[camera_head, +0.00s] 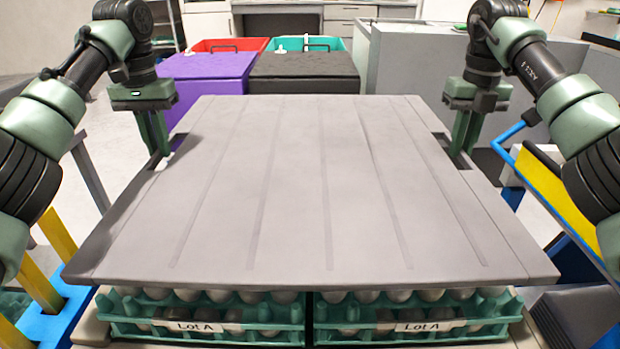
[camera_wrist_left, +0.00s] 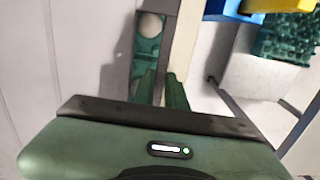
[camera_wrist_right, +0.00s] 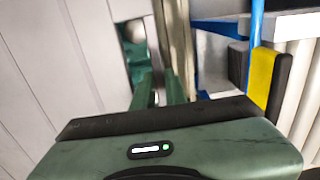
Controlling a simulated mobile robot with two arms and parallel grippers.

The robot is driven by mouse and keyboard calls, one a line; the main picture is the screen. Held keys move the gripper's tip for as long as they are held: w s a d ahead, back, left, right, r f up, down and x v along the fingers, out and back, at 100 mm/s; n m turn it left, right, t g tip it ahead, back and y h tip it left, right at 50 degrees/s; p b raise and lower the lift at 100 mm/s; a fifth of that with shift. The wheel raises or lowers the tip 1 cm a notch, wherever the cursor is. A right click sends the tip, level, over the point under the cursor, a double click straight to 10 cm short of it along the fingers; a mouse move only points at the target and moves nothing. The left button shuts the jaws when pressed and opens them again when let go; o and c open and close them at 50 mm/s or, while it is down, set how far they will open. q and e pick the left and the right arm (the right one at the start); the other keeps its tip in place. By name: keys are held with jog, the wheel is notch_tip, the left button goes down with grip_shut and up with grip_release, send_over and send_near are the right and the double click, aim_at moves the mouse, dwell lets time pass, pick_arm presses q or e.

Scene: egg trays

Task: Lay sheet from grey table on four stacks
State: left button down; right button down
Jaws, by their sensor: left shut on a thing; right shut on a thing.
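A large grey sheet (camera_head: 300,190) with several lengthwise grooves lies level over stacks of green egg trays. The front trays (camera_head: 205,318), labelled Lot A and filled with eggs, show under its near edge. I cannot tell whether the sheet touches the trays.
A purple-lidded bin (camera_head: 208,78) and a black-lidded bin (camera_head: 303,72) stand behind the sheet. A grey box-like unit (camera_head: 420,60) is at the back right. Blue and yellow frames flank the stacks, including a yellow panel (camera_head: 548,190) at right.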

pick_arm(q)
jog(key=shift+a+f, duration=0.1)
pick_arm(e)
jog(key=shift+d+f, duration=0.1)
